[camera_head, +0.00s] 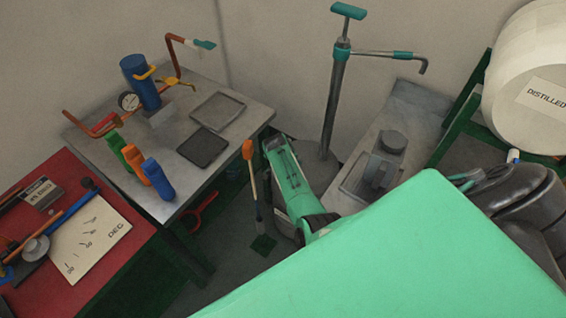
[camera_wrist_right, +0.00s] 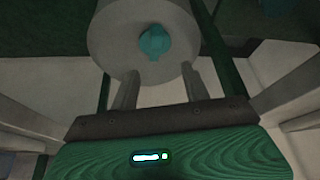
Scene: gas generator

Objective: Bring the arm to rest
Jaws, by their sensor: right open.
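My right gripper (camera_wrist_right: 158,78) shows in the right wrist view, with its two grey fingers spread apart and nothing between them. Beyond the fingers is the round end of a pale barrel (camera_wrist_right: 108,40) with a teal cap (camera_wrist_right: 154,42) at its middle. I cannot tell how far the fingertips are from it. In the head view dark, rounded links of my right arm (camera_head: 515,195) are at the right edge, below the barrel. The right fingers cannot be made out there. My left gripper is not in view.
A white barrel marked DISTILLED (camera_head: 520,55) lies on a green stand (camera_head: 463,115). A grey table (camera_head: 215,78) holds a blue cylinder (camera_head: 140,82), trays and coloured handles. A red bench (camera_head: 120,262) is at left. A tall pump (camera_head: 335,95) stands in the middle.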

